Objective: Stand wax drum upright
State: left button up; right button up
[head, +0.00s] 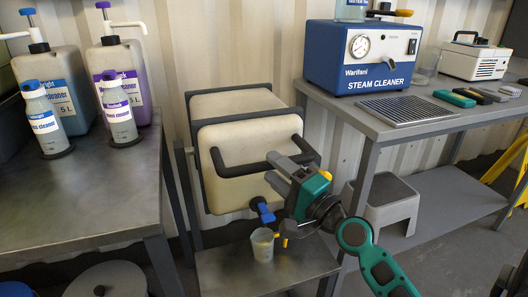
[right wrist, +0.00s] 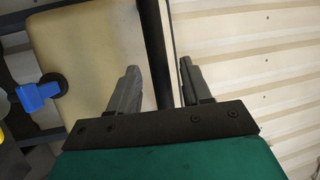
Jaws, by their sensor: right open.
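The wax drum appears to be the cream box-shaped drum (head: 235,185) in the middle of the head view. It has a dark frame, a black bar handle (head: 240,168) across its face and a blue tap (head: 265,211) low at the right. Its cream side (right wrist: 85,55) and blue tap (right wrist: 38,95) also show in the right wrist view. My right gripper (head: 288,168) is open at the right end of the handle. In the right wrist view, a black bar (right wrist: 153,50) passes between or just beyond its fingers (right wrist: 158,80); contact cannot be told. My left gripper is not in view.
A small cup (head: 262,246) stands on the low shelf (head: 225,275) beneath the tap. A metal table (head: 100,190) with cleaner bottles is left. A bench (head: 400,125) with a steam cleaner (head: 362,55) is right, above a grey step stool (head: 385,205).

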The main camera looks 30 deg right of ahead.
jog(key=shift+p+x, duration=0.3)
jog(key=shift+x, duration=1.8)
grip_shut()
